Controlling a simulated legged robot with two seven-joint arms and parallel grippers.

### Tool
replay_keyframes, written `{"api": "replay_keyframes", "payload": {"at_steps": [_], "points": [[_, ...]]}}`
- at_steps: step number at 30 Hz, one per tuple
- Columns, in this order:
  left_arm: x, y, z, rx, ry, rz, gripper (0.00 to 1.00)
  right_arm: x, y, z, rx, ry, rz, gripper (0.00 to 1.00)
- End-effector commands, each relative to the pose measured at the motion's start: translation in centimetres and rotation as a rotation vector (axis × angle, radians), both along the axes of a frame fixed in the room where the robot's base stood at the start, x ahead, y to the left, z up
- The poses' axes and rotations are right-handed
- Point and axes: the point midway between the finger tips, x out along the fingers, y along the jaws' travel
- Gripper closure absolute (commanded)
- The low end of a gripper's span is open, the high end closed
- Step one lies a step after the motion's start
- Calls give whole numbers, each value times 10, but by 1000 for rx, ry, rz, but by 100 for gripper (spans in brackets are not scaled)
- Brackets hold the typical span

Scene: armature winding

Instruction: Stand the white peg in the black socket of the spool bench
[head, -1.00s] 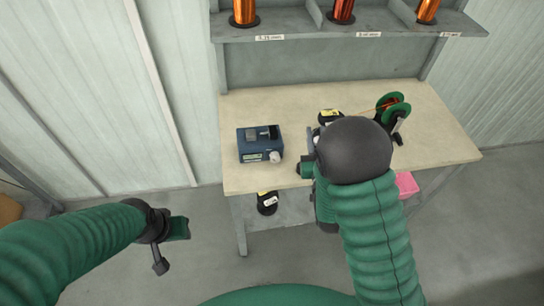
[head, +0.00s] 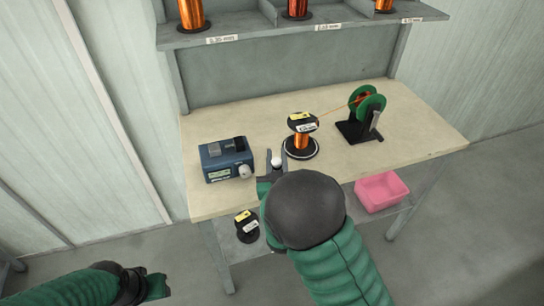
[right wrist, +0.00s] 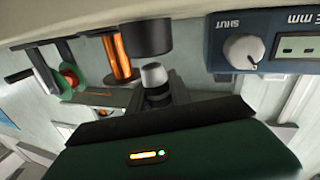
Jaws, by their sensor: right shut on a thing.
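The white peg (head: 277,161) is in my right gripper (head: 275,166), which is shut on it over the front of the bench. In the right wrist view the peg (right wrist: 153,75) sits between the dark fingers. A short black cylinder (right wrist: 150,38), which looks like the socket, lines up with the peg's end there. A narrow gap seems to show between them, so the peg looks apart from it. In the head view I cannot make out the socket behind the gripper. My left gripper (head: 152,290) is low at the left, away from the bench; its jaw opening is unclear.
A blue box with a knob (head: 227,160) stands close left of my right gripper. A pink bin (head: 381,192) is below the bench (head: 415,135). The bench's right front is clear.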

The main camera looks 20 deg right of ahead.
Motion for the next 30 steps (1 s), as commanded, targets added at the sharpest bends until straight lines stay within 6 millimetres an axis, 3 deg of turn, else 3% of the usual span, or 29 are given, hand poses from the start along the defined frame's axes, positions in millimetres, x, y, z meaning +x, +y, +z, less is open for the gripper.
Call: {"api": "replay_keyframes", "payload": {"at_steps": [10,30], "points": [[0,0,0,0,0,0,64,0,8,1,-7,0,2,100],[0,0,-2,0,0,-1,64,-1,3,0,-5,-1,2,100]]}}
